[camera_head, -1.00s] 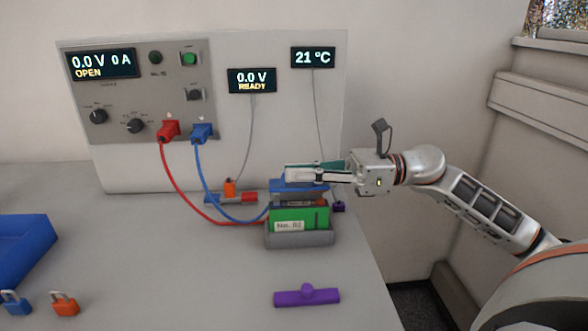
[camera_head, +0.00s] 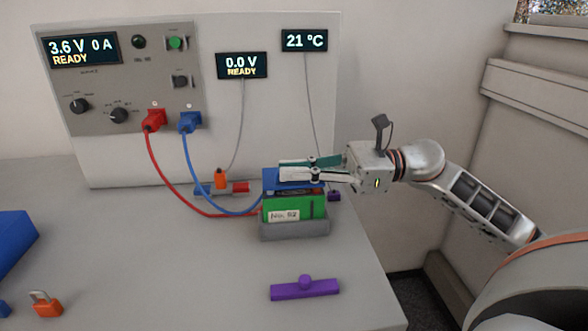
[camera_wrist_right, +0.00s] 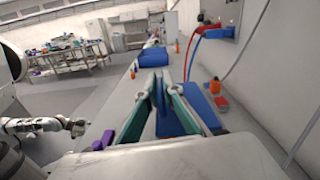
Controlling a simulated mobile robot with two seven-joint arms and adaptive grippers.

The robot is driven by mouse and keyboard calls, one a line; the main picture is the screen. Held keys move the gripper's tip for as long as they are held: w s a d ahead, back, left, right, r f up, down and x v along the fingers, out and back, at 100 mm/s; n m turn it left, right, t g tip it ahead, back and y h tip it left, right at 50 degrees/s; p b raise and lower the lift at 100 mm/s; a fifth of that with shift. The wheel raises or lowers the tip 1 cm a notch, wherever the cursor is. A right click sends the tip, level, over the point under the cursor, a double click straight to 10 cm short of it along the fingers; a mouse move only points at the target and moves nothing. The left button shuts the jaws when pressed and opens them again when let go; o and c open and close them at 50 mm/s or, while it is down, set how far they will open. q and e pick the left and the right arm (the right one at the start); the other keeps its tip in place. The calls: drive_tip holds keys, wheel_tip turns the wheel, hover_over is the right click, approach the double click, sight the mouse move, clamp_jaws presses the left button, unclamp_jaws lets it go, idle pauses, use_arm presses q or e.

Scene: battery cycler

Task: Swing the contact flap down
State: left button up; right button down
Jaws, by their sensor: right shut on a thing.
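The contact flap (camera_head: 284,184) is blue and lies about level on top of the cell holder, over a green cell (camera_head: 308,208) labelled No. 02. The cell stands in a grey holder (camera_head: 295,232) with the red and blue leads running to it. My right gripper (camera_head: 284,171) reaches in from the right, just above the flap, and is shut on it; the fingers hide part of it. In the right wrist view the fingers (camera_wrist_right: 158,84) are close together, with blue beneath them.
The cycler panel (camera_head: 168,60) stands behind, its display reading 3.6 V, 0 A, READY. A purple bar (camera_head: 304,290) and an orange padlock (camera_head: 46,304) lie in front. The table's middle is clear.

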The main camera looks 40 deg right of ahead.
drive_tip(key=c, duration=2.2)
unclamp_jaws()
drive_tip(key=v, duration=1.2)
drive_tip(key=shift+s, duration=0.1)
